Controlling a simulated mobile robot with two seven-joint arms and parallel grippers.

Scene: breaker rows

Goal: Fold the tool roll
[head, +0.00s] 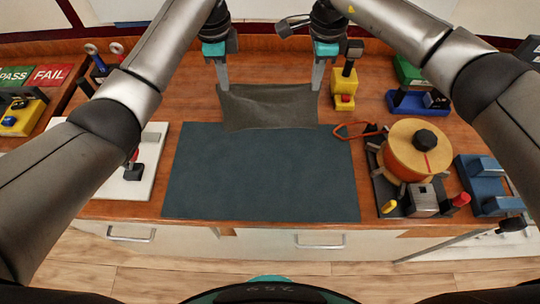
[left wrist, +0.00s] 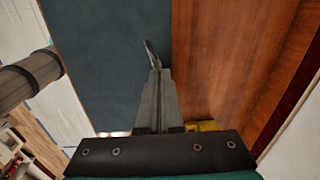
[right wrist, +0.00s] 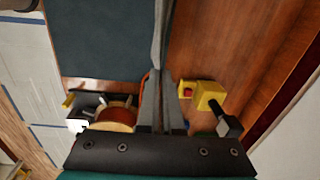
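The tool roll, a dark grey-brown cloth (head: 268,107), hangs between my two grippers at the far edge of a dark blue-green mat (head: 262,180). Its top edge sags slightly and its lower edge overlaps the mat's far edge. My left gripper (head: 223,86) is shut on the cloth's left upper corner; the left wrist view shows the cloth's thin edge (left wrist: 153,54) at the fingertips. My right gripper (head: 317,86) is shut on the right upper corner; the right wrist view shows the cloth edge-on (right wrist: 160,40) between the fingers. I cannot tell whether the lower edge touches the mat.
Right of the mat are red-handled pliers (head: 356,130), a wooden spool (head: 417,150) on a stand and a blue device (head: 485,185). A yellow block device (head: 344,85) stands near my right gripper. A white board (head: 128,178) lies left. The mat is clear.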

